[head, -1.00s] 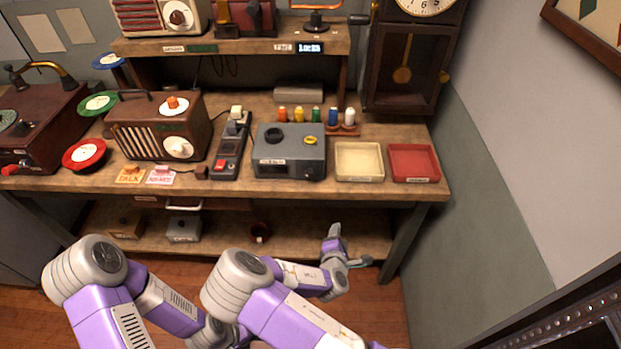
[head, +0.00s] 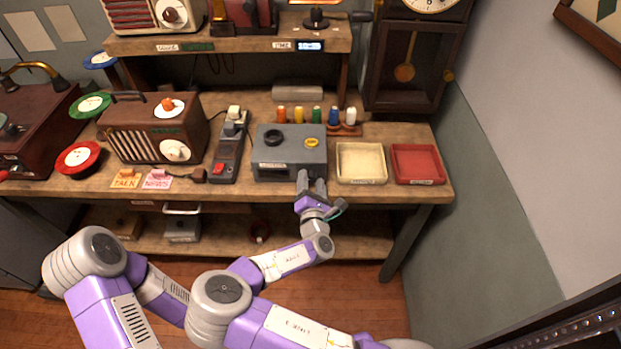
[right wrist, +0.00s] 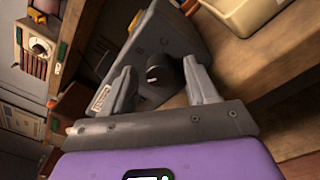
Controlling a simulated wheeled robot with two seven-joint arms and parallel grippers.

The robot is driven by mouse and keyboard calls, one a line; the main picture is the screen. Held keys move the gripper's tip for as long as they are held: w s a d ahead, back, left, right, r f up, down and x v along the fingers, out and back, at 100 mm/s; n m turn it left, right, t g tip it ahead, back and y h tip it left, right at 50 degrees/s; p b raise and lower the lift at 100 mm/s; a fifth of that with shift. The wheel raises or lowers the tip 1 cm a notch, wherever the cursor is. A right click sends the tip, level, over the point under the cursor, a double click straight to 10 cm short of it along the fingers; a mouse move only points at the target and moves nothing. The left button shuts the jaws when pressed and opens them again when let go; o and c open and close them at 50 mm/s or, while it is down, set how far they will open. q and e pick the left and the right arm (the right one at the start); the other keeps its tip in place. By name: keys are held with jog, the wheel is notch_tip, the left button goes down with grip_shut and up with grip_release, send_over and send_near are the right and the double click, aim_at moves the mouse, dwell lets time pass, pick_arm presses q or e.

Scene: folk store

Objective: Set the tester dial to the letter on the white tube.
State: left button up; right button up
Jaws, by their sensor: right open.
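The tester seems to be the grey box (head: 289,152) on the bench, with a black ring and a yellow ring on top. In the right wrist view its grey body (right wrist: 180,35) is tilted, and a dark round knob (right wrist: 156,74), apparently the dial, shows between my fingers; its setting is unreadable. The white tube (head: 351,116) stands at the right end of a row of coloured tubes behind the box; its letter cannot be read. My right gripper (head: 311,180) is open at the box's front lower right, fingers pointing at it; I cannot tell whether they touch. My left gripper is out of view.
A cream tray (head: 361,180) and a red tray (head: 418,181) lie right of the box. A dark switch device (head: 228,150) and a wooden radio (head: 140,147) stand to the left. A clock cabinet (head: 413,70) stands behind. The bench's front edge runs below my right gripper.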

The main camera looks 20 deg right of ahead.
jog(key=shift+c, duration=0.3)
jog(key=c, duration=1)
jog(key=m+b, duration=0.1)
jog(key=m, duration=0.5)
jog(key=shift+f+b, duration=0.1)
jog(key=shift+b, duration=0.3)
jog(key=m+b, duration=0.1)
jog(key=m, duration=0.4)
jog(key=shift+m+b, duration=0.35)
jog(key=shift+m, duration=0.35)
